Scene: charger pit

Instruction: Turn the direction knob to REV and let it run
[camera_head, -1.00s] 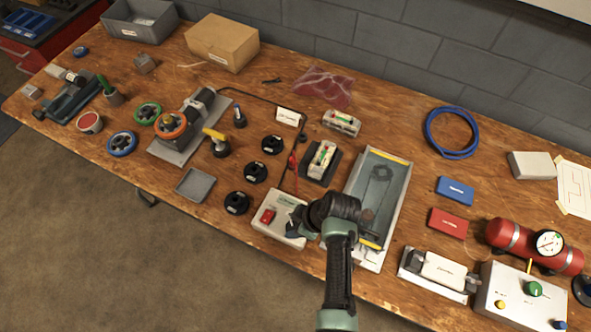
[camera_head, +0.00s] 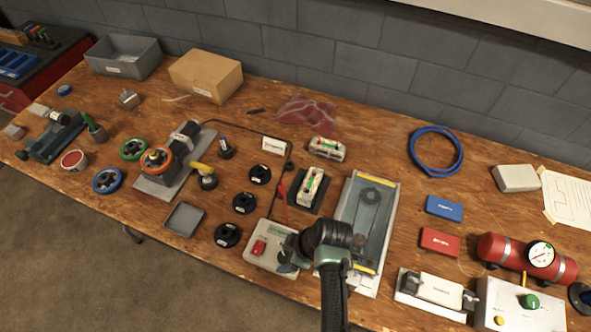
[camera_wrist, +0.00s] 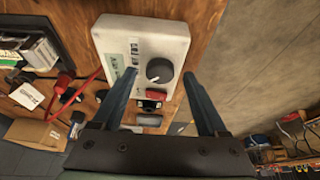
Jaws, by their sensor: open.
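The control box (camera_head: 265,252) is pale with a red rocker switch (camera_head: 258,248) and sits near the bench's front edge. In the wrist view, its round dark direction knob (camera_wrist: 160,70) has a pale pointer mark. Small labels lie beside the knob, but I cannot read its setting. The red switch (camera_wrist: 157,95) shows beside the knob. My gripper (camera_wrist: 159,74) is open, with one finger on each side of the knob; contact cannot be told. In the head view, my gripper (camera_head: 288,265) is over the box's right part and hides the knob.
A motor unit with an orange wheel (camera_head: 156,160) stands left, with a black cable running right. A battery pack in a dark cradle (camera_head: 309,190) is behind the box. A glass-topped tray (camera_head: 366,215) is close on the right. Black round parts (camera_head: 244,202) stand left.

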